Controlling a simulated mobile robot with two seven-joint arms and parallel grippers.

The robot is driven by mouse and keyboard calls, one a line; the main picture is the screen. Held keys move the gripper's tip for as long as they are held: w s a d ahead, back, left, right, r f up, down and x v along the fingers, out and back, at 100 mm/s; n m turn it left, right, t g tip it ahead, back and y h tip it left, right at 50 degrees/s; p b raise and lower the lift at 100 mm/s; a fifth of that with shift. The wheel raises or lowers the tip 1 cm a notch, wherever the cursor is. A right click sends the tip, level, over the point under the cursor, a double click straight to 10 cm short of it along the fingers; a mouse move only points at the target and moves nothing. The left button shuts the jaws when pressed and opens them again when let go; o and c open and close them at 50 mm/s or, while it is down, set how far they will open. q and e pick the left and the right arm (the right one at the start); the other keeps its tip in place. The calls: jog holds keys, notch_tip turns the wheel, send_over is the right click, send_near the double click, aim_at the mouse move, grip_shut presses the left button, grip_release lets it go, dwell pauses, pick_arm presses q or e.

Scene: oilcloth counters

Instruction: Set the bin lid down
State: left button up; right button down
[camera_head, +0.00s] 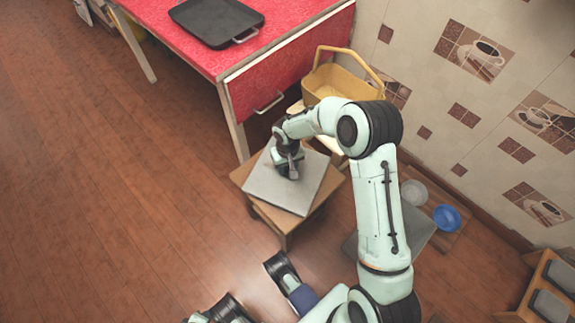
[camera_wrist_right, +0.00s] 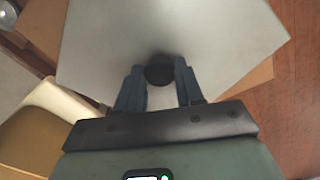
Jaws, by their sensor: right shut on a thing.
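The bin lid (camera_head: 268,190) is a flat, pale grey square panel with a dark round knob (camera_wrist_right: 159,72) at its middle. It lies flat over a low wooden stool (camera_head: 325,190), turned slightly against the stool's edges. I cannot tell whether its underside touches the stool top. My right gripper (camera_head: 289,168) is above the panel, and its two fingers (camera_wrist_right: 159,85) are shut on the knob from both sides. Dark and pale parts of my own body show at the bottom of the head view, but my left gripper cannot be made out.
A yellow basket (camera_head: 322,82) with a raised handle stands behind the stool, beside the red counter (camera_head: 190,48). A black tray (camera_head: 215,18) lies on the counter. White and blue round dishes (camera_head: 446,217) lie right of my arm. The wooden floor at left is clear.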

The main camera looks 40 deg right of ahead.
jog(key=c, duration=0.7)
grip_release()
jog(key=shift+r, duration=0.4)
notch_tip(320, 180, up, 7)
jog(key=shift+p, duration=1.15)
pick_arm(q)
jog(key=shift+t, duration=0.4)
jog(key=shift+w+d+r+p, duration=0.15)
jog(key=shift+w+d+r, duration=0.15)
jog(key=shift+r, duration=0.5)
jog(key=shift+w+d+r+p, duration=0.15)
jog(key=shift+d+r+p, duration=0.1)
jog(key=shift+r, duration=0.6)
jog(key=shift+w+d+r+p, duration=0.1)
jog(key=shift+w+d+r, duration=0.2)
jog(key=shift+r, duration=0.5)
pick_arm(e)
notch_tip(320, 180, up, 4)
jog(key=r, duration=0.1)
send_over(287, 168)
jog(key=shift+s+f, duration=0.15)
jog(key=shift+f, duration=0.1)
